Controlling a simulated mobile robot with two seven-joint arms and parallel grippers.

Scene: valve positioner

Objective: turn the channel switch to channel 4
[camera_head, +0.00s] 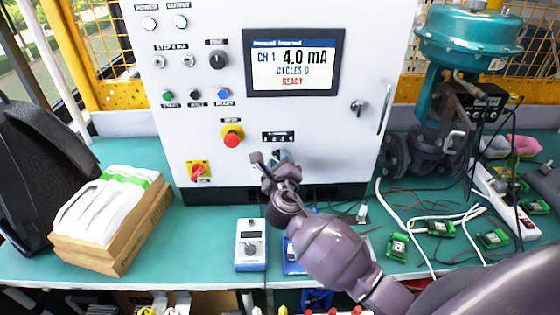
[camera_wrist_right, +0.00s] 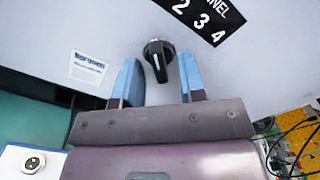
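The channel switch (camera_wrist_right: 158,58) is a black rotary knob with a white pointer line, on the light panel below the black channel label (camera_wrist_right: 205,20). The label shows 2, 3 and 4 in the right wrist view. My right gripper (camera_wrist_right: 160,66) is open, with its blue fingers on either side of the knob and gaps visible on both sides. In the head view, my right gripper (camera_head: 270,158) is in front of the panel just below the label and largely hides the switch. The display (camera_head: 293,68) reads CH 1, 4.0 mA, READY. My left gripper is not in view.
A red stop button (camera_head: 232,136) and a red-yellow switch (camera_head: 200,171) sit left of my gripper. A blue-white handheld device (camera_head: 251,245) and a cardboard box (camera_head: 115,230) stand on the teal bench. Green circuit boards (camera_head: 440,229) and cables lie at the right.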

